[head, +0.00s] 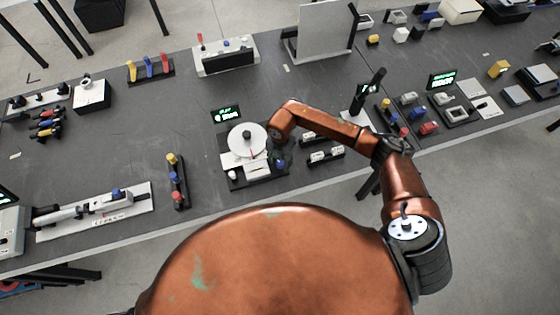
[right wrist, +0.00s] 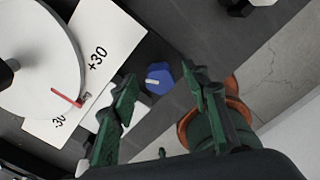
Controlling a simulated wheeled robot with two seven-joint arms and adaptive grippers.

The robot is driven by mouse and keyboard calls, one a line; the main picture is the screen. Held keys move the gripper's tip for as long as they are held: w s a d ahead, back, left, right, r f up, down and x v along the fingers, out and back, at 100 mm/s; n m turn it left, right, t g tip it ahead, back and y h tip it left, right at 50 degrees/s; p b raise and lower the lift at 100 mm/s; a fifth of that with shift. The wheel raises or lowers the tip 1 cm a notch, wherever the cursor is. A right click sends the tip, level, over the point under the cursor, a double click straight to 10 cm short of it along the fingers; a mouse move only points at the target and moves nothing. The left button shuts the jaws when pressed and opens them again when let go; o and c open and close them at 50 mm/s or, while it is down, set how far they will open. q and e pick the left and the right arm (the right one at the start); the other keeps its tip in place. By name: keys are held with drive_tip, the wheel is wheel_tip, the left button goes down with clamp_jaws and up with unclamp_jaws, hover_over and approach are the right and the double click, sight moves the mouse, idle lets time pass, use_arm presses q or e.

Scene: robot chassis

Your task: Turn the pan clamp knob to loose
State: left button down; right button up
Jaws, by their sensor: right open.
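The pan unit (head: 233,172) stands near the table's front edge, with a round white dial disc (head: 243,146) on top. The disc also shows in the right wrist view (right wrist: 35,65), with a red pointer beside a scale marked +30 and -30. A blue knob with a white line (right wrist: 158,79), apparently the clamp knob, is at the unit's corner; it also shows in the head view (head: 280,164). My right gripper (right wrist: 160,76) is open, its green fingers on either side of the knob in the picture. I cannot tell whether they touch it. My left gripper is out of view.
A small lit display (head: 226,113) stands behind the unit. Black blocks with white buttons (head: 325,155) sit close to its right. A strip with coloured knobs (head: 177,180) is on its left. The table has bare room beyond that strip.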

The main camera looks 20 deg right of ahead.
drive_tip(key=shift+c, duration=0.2)
drive_tip(key=c, duration=1.1)
